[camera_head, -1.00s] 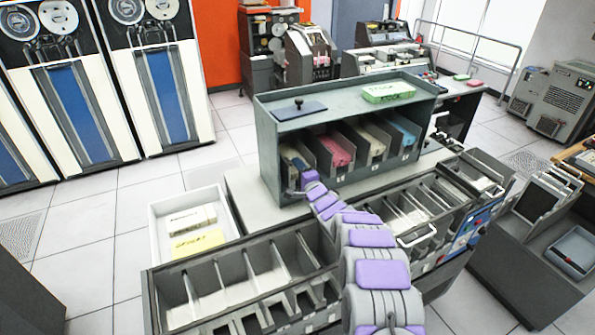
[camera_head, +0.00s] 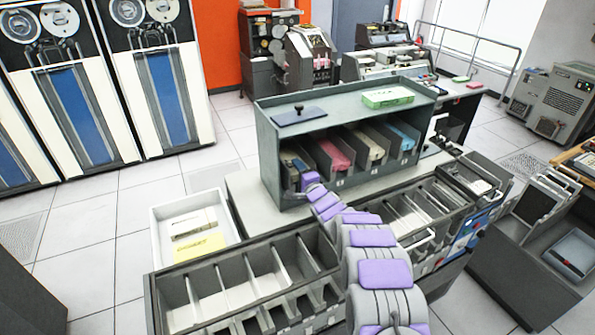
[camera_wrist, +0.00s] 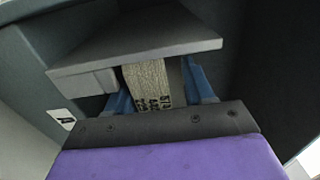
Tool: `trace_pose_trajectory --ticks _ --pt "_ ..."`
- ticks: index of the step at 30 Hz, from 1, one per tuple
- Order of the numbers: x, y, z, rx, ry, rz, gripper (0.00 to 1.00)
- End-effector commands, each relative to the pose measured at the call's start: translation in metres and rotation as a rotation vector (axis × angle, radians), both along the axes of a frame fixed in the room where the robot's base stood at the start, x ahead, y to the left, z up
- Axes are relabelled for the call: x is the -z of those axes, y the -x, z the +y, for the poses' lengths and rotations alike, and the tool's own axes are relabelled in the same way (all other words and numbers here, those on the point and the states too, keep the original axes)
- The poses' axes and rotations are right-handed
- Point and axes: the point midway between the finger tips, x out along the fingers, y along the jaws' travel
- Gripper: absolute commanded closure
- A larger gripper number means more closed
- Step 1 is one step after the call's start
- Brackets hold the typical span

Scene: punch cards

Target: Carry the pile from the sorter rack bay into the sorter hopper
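The sorter rack (camera_head: 268,160) stands on the sorter's top with several bays. My gripper (camera_head: 299,172) reaches into its leftmost bay. In the wrist view, the pile (camera_wrist: 147,82) is a beige block with dark printed marks on its lower end. The blue fingers of my gripper (camera_wrist: 158,90) stand on either side of it. They look spread, with a gap on the right side; contact is not clear. A grey slab (camera_wrist: 140,45) hides the pile's upper part. The sorter hopper seems to be the unit at the sorter's right end (camera_head: 474,180), but I cannot be sure.
Other bays hold red (camera_head: 333,155), cream and blue card piles. A green box (camera_head: 387,96) and a dark plate (camera_head: 300,115) lie on the rack's top. Open pockets (camera_head: 235,285) line the sorter's front. A white tray (camera_head: 160,240) stands at the left.

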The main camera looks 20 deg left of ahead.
Motion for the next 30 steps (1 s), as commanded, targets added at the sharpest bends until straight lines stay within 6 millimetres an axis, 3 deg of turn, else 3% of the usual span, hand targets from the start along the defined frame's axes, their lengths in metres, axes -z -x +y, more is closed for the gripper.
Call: trace_pose_trajectory --ticks 30 --pt "-0.0093 0.002 -0.0027 0.0 -0.001 -0.001 0.49"
